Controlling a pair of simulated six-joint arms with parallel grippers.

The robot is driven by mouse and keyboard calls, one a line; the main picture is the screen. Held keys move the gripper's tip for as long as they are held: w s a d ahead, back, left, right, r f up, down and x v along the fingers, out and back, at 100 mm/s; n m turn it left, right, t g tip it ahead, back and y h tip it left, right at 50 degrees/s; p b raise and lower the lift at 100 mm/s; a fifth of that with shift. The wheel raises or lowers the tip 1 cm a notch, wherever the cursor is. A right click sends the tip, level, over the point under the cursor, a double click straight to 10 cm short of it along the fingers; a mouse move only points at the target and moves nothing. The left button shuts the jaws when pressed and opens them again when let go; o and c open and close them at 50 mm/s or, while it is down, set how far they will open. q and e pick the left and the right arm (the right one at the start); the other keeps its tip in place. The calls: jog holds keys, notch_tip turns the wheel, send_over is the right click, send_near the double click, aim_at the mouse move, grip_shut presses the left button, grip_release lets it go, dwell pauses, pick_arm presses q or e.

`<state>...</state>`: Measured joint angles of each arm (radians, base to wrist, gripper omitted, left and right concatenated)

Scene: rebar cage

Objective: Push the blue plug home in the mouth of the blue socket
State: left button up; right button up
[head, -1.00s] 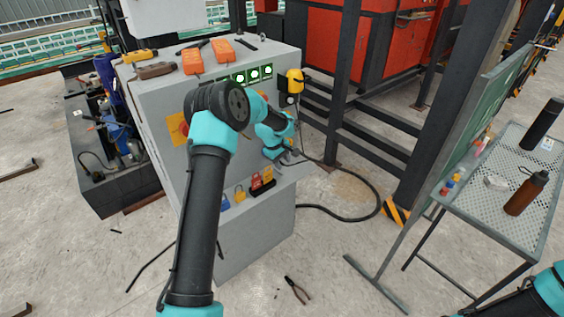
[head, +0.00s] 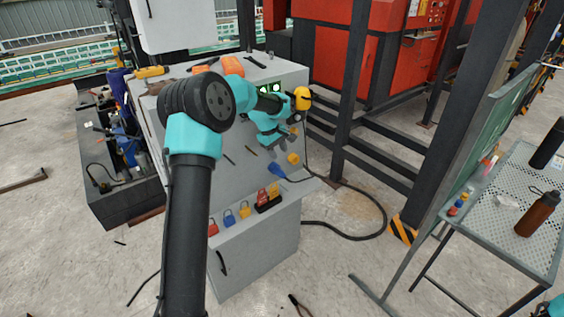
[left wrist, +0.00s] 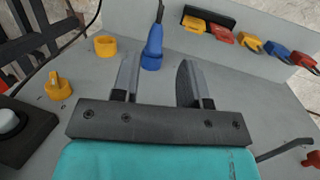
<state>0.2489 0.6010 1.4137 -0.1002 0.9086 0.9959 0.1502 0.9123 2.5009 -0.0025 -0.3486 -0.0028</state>
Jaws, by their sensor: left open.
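The blue plug (head: 277,171) is at the front of the grey cabinet, below my left gripper (head: 282,150). In the left wrist view the blue plug (left wrist: 153,38) points base-first at the panel, a dark cable leaving its narrow end. A wider blue ring, seemingly the blue socket (left wrist: 151,62), is at its base; I cannot tell how deep the plug sits. My left gripper (left wrist: 160,70) is open and empty, its fingers apart. In that picture the plug lies beyond the fingertips, between their lines.
A yellow ring (left wrist: 105,46) and a yellow knob (left wrist: 59,86) are beside the socket. Several coloured padlocks (head: 245,211) hang along the cabinet's lower ledge. A black cable (head: 350,236) loops to the floor. A perforated table (head: 500,215) stands at right.

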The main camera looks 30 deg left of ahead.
pick_arm(q)
jog(key=shift+v, duration=1.5)
jog(key=s+d+f+m, duration=0.35)
jog(key=d+f, duration=0.35)
jog(key=f, duration=0.4)
jog(key=s+d+f+m, duration=0.2)
jog(key=s+d+f, duration=0.4)
jog(key=f, duration=0.5)
jog(key=s+d+f+m, duration=0.3)
jog(key=s+d+f, duration=0.2)
jog(key=s, duration=0.5)
jog(key=s+d+f+m+g+h, duration=0.1)
jog(key=s+d+f+m, duration=0.2)
jog(key=s, duration=0.8)
jog(key=d+f, duration=0.2)
jog(key=d, duration=0.2)
jog(key=shift+s+d+f+m, duration=0.25)
jog(key=shift+f+m, duration=0.1)
